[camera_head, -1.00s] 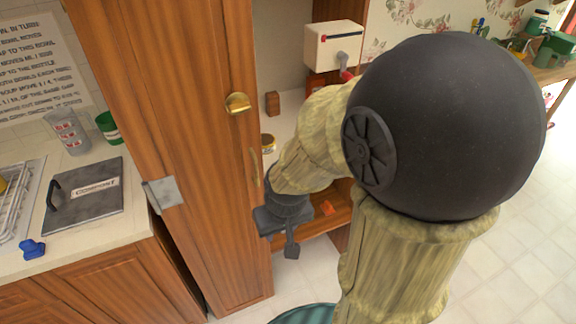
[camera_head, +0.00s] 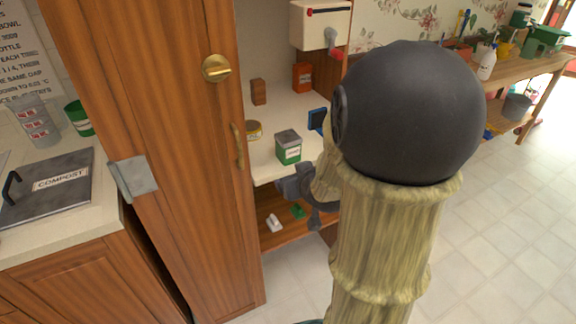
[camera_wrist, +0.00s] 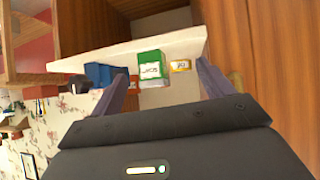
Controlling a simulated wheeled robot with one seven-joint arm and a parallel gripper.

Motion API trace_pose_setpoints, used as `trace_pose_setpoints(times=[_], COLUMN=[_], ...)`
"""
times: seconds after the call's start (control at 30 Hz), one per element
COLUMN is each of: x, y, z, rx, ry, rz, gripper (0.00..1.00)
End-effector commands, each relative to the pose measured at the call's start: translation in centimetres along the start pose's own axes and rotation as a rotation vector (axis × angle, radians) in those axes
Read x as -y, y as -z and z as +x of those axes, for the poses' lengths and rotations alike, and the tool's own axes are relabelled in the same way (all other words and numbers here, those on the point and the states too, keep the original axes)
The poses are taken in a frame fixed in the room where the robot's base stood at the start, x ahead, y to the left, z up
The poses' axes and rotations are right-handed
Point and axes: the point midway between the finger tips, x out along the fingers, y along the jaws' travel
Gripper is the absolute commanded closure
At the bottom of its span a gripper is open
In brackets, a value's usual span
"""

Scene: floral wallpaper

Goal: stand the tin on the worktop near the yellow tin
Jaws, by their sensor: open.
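A green tin with a grey top and a white label (camera_head: 288,148) stands upright on the pale worktop (camera_head: 270,172) inside the cupboard. A small round yellow tin (camera_head: 253,131) stands a little behind it and to its left, with a gap between them. My gripper (camera_head: 302,188) is in front of the worktop's edge, partly hidden by my arm. In the wrist view my open gripper (camera_wrist: 162,72) has the green tin (camera_wrist: 151,65) showing between its fingers, with the yellow tin (camera_wrist: 180,66) beside it. I cannot tell whether the fingers touch the green tin.
A blue object (camera_head: 317,120) stands right of the green tin. An orange container (camera_head: 302,77) and a brown block (camera_head: 258,93) stand further back. The cupboard door (camera_head: 165,150) stands at the left. A lower shelf (camera_head: 285,235) holds small white and green items.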

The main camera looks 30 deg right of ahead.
Motion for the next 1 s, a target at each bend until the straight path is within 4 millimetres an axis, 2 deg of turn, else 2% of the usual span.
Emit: trace_pose_setpoints(times=[0.03,0.2,0.33,0.5,0.7,1.0], x=[-1.0,-3.3,-4.5,-5.4,-5.5,-5.5], y=[-1.4,-1.9,-2.7,-3.3,-3.0,-2.8], z=[1.6,3.3,3.7,3.1,2.4,2.4], rx=[-0.062,-0.279,-0.436,-0.585,-0.637,-0.634], ry=[-0.003,0.029,0.074,0.135,0.161,0.161], rz=[0.007,0.011,0.018,0.027,0.031,0.031], gripper=[0.2,0.2,0.2,0.2,0.2,0.2])
